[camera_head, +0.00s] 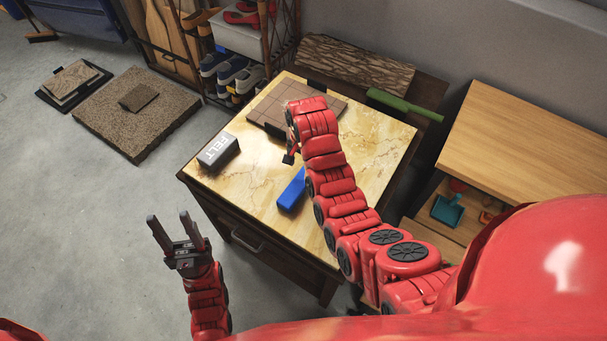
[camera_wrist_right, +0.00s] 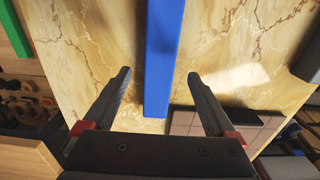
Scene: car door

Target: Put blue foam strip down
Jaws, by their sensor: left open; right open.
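The blue foam strip (camera_head: 291,194) lies on the yellow marble-patterned tabletop (camera_head: 262,165), partly hidden behind my right arm in the head view. My right gripper (camera_head: 290,153) is over the table near the strip's far end, mostly hidden by its own arm. In the right wrist view the strip (camera_wrist_right: 162,60) runs between the two spread fingers of my right gripper (camera_wrist_right: 158,74), with visible space on both sides. I cannot tell the height of the fingers above it. My left gripper (camera_head: 168,215) is open and empty, off the table's left side.
A dark block marked FELT (camera_head: 219,152) sits at the table's left edge. A brown tiled slab (camera_head: 270,108) lies at the back, and a green strip (camera_head: 404,105) at the back right. A wooden shelf unit (camera_head: 520,120) stands to the right. The tabletop's front left is clear.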

